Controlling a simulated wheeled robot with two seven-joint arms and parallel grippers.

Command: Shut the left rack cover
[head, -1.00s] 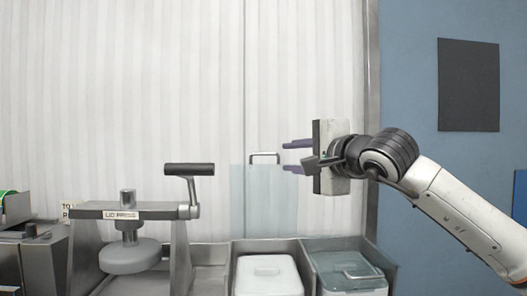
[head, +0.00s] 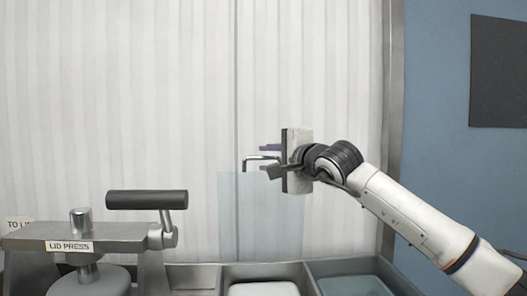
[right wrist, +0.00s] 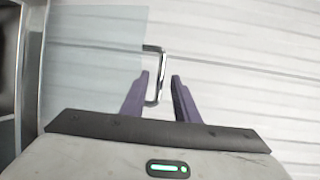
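The left rack cover (head: 238,222) is a clear panel standing upright behind the left rack bin, with a metal bar handle (head: 252,159) at its top. It also shows in the right wrist view (right wrist: 90,65), with the handle (right wrist: 162,68) at its edge. My right gripper (head: 264,158) is at the handle in the head view. In the right wrist view its purple fingers (right wrist: 159,82) are apart, with the lower end of the handle between or just beyond the tips. I cannot tell whether they touch it. My left gripper is not in view.
A lid press (head: 90,246) with a black-gripped lever stands at the left. The left rack bin (head: 232,272) holds a white container; the right bin (head: 335,267) has a clear greenish cover over it. A corrugated wall is behind.

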